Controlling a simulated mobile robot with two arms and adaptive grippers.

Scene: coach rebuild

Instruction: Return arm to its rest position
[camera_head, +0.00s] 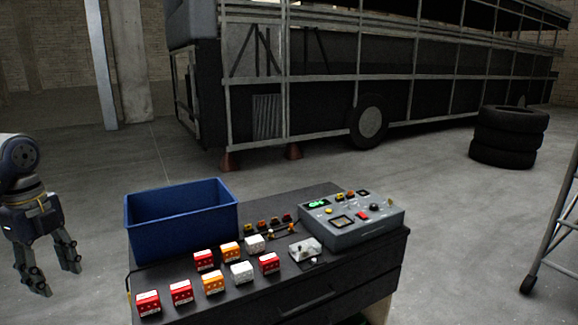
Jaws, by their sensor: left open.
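My left arm comes in at the left edge, and its gripper (58,281) hangs pointing down with its fingers apart. It is open and empty. It is left of the dark workbench (310,285) and the blue bin (182,222), clear of both, over the grey floor. My right gripper is outside the view.
On the bench stand several red, orange and white blocks (213,282), a grey control box (352,218) with buttons and a small clear-topped device (305,249). Behind are a bus frame (340,85) and stacked tyres (508,137). A ladder (556,235) is at right. Floor around the gripper is clear.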

